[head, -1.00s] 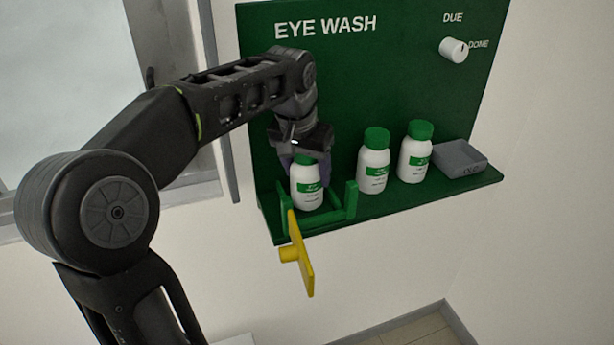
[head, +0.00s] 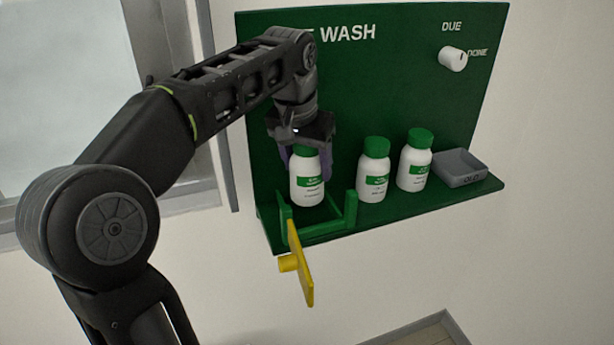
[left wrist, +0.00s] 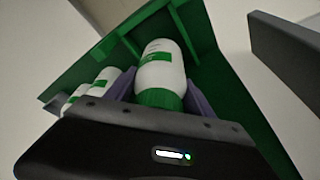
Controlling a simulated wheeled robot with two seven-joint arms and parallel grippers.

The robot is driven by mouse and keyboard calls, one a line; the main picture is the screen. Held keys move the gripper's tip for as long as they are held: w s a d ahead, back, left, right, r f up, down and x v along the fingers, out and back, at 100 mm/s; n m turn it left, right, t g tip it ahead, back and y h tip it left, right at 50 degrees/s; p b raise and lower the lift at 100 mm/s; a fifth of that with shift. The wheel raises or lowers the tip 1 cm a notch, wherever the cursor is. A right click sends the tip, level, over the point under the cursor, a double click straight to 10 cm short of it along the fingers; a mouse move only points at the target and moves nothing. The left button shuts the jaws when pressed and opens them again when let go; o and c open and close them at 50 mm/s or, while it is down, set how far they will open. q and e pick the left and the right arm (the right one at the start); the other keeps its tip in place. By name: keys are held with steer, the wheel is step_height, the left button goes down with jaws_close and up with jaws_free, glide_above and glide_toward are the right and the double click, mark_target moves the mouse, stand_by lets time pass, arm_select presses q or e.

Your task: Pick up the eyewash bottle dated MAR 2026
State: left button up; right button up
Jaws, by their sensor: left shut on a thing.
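A white eyewash bottle with a green cap and green label (head: 307,185) is at the green holder (head: 345,212) on the left of the shelf. My left gripper (head: 308,160) is shut on this bottle from above. In the left wrist view the bottle (left wrist: 160,72) sits between the purple fingers (left wrist: 160,90). Two more bottles like it stand to the right, a middle one (head: 373,178) and a right one (head: 414,165). The dates on the labels are too small to read. My right gripper is not in view.
A yellow flap with a knob (head: 300,265) hangs open at the holder's front. A grey tray marked OLD (head: 462,175) is at the shelf's right end. A white dial (head: 453,59) is on the green back panel (head: 400,90).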

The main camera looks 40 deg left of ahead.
mark_target(308, 149)
arm_select(q)
step_height(308, 149, up, 3)
steer(key=shift+r, duration=0.15)
steer(key=s+d, duration=1.1)
steer(key=d, duration=0.5)
steer(key=shift+s, duration=0.15)
